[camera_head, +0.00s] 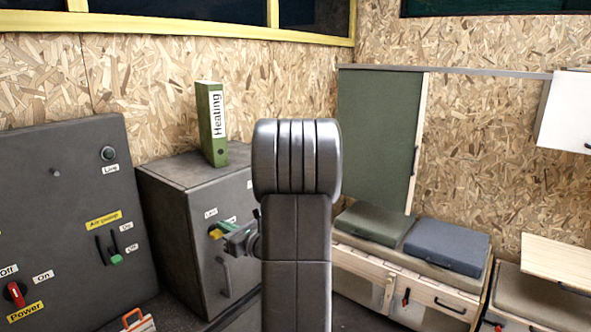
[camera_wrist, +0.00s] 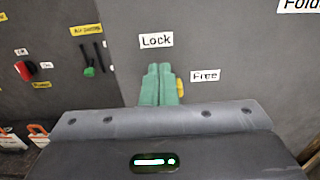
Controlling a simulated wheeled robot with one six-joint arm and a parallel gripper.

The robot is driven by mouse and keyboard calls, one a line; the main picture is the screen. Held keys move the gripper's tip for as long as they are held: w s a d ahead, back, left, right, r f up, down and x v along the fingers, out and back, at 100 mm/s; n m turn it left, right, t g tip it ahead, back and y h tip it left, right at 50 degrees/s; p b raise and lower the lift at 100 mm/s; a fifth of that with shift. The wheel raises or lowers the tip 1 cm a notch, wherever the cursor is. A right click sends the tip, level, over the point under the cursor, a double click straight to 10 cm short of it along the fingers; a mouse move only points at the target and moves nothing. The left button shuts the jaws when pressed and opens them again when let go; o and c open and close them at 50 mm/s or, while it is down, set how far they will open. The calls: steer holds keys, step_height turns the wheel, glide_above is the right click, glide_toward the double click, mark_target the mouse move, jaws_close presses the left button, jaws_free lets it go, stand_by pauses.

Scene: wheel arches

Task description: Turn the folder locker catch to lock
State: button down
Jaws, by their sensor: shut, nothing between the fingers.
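The folder locker (camera_head: 165,215) is a dark grey cabinet left of my arm. Its yellow catch (camera_head: 215,233) is on the front, above the door handle (camera_head: 224,277). In the wrist view only a sliver of the yellow catch (camera_wrist: 180,88) shows, to the right of my fingers, near the "Free" label (camera_wrist: 205,76); the rest is hidden, so its full angle cannot be told. The "Lock" label (camera_wrist: 156,40) is above my fingertips. My gripper (camera_wrist: 160,68) has green fingers shut together, directly in front of or beside the catch; contact cannot be told. It also shows in the head view (camera_head: 226,228).
A green "Heating" folder (camera_head: 212,122) stands on the locker. A dark control panel (camera_head: 60,220) with a red switch (camera_head: 15,294) and a green-tipped lever (camera_head: 117,259) is on the left. A wooden bench with cushions (camera_head: 447,245) is on the right. My arm blocks the middle.

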steer(key=shift+s+a+f+b, duration=0.15)
steer(key=shift+s+a+b, duration=0.35)
steer(key=shift+b, duration=0.35)
steer(key=shift+s, duration=0.1)
steer(key=shift+s+r, duration=0.15)
steer(key=shift+r, duration=0.25)
steer(key=v, duration=0.6)
stand_by(0.4)
